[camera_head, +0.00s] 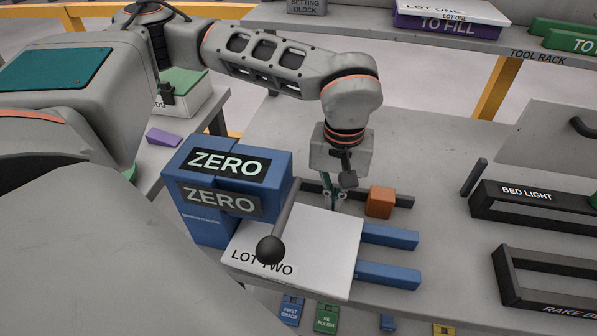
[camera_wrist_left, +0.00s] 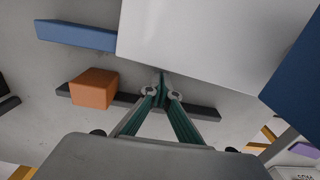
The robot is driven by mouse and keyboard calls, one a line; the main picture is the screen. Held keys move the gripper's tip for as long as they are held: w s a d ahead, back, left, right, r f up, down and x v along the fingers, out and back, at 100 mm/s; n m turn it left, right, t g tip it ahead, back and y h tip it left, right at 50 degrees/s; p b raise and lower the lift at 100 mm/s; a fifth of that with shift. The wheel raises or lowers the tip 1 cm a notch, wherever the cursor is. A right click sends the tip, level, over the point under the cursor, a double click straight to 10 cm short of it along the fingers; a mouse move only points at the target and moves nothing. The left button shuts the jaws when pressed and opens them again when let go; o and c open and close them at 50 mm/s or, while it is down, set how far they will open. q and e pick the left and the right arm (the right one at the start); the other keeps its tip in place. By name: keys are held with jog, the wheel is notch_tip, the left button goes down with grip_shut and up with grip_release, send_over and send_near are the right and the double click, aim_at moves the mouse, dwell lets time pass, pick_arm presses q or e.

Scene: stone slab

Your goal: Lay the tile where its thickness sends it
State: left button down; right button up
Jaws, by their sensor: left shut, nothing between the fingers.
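The white tile (camera_head: 318,237), marked LOT TWO, lies flat on two blue rails (camera_head: 390,235) against a blue block marked ZERO (camera_head: 270,170). A grey lever with a dark ball knob (camera_head: 270,249) crosses in front of the tile's left part. My left gripper (camera_head: 334,207) is shut and empty, pointing down at the tile's far edge. In the left wrist view its green fingers (camera_wrist_left: 161,93) meet beside the edge of the white tile (camera_wrist_left: 200,40); I cannot tell whether they touch it. My right gripper is not in view.
An orange block (camera_head: 380,202) sits by a dark bar (camera_head: 403,202) just right of my left gripper. Black racks, one marked BED LIGHT (camera_head: 525,192), stand at right. A purple TO FILL box (camera_head: 447,25) is on the back shelf. Coloured tags (camera_head: 326,317) line the front edge.

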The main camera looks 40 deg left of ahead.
pick_arm(q)
notch_tip(320, 180, up, 2)
jog(key=shift+p, duration=0.6)
jog(key=shift+r, duration=0.3)
jog(key=shift+r+p, duration=0.55)
jog(key=shift+p, duration=0.05)
jog(key=shift+r, duration=0.3)
notch_tip(320, 180, up, 5)
jog(key=p, duration=0.3)
jog(key=shift+f+p, duration=0.15)
jog(key=shift+p, duration=0.2)
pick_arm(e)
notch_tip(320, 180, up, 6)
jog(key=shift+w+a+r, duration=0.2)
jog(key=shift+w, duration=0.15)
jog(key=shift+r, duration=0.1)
